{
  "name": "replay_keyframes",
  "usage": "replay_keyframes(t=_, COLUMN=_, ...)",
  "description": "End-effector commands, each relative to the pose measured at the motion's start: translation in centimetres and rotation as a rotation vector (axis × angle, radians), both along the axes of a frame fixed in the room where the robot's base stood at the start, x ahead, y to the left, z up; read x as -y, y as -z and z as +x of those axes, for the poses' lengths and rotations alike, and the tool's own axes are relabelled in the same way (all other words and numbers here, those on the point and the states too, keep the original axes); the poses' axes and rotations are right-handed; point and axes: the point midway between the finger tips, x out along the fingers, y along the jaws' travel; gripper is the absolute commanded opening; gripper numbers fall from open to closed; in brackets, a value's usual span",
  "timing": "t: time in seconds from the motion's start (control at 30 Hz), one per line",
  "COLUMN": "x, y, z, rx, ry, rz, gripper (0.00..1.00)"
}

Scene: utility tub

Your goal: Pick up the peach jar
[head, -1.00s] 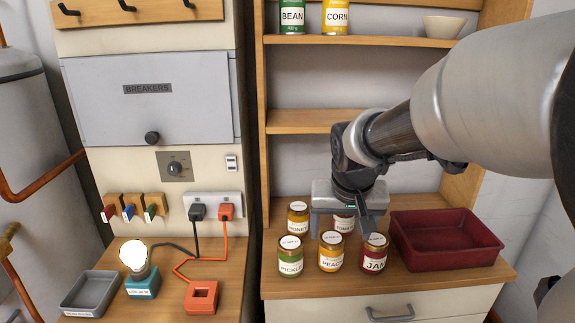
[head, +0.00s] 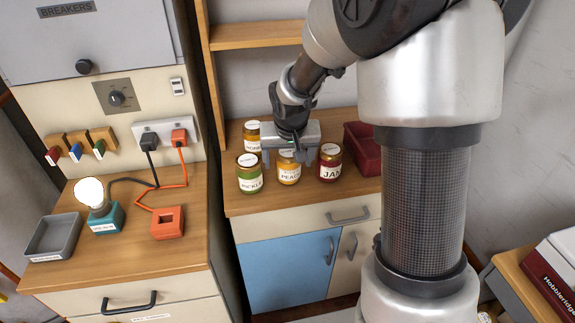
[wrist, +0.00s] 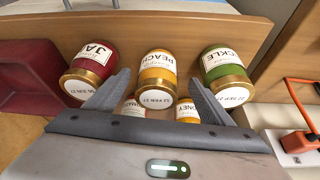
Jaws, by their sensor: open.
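The peach jar (head: 289,175), with orange contents, a gold lid and a white label, stands in the front row on the wooden counter. It also shows in the middle of the wrist view (wrist: 157,68). My gripper (head: 289,161) is open at the jar's lid, and its body hides part of the jar in the head view. In the wrist view the two fingers (wrist: 160,78) lie on either side of the peach jar. I cannot tell whether either finger touches it.
The green pickle jar (head: 250,178) and red jam jar (head: 330,168) stand close on either side. The honey jar (head: 252,133) and another jar (wrist: 134,108) stand behind. A dark red bin (head: 362,150) is at right, partly hidden by my arm.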

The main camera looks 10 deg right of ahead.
Motion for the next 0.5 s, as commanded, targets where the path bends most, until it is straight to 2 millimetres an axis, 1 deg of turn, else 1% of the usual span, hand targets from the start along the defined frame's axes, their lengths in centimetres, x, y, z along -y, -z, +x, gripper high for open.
replay_keyframes(t=0.3, x=0.5, y=4.0, z=1.7, rx=-0.003, ry=-0.001, rz=-0.001, gripper=0.75)
replay_keyframes(t=0.4, x=0.5, y=4.6, z=2.0, rx=-0.001, ry=0.0, rz=0.0, gripper=0.75)
replay_keyframes(t=0.5, x=0.5, y=4.7, z=2.1, rx=0.0, ry=0.0, rz=0.0, gripper=0.75)
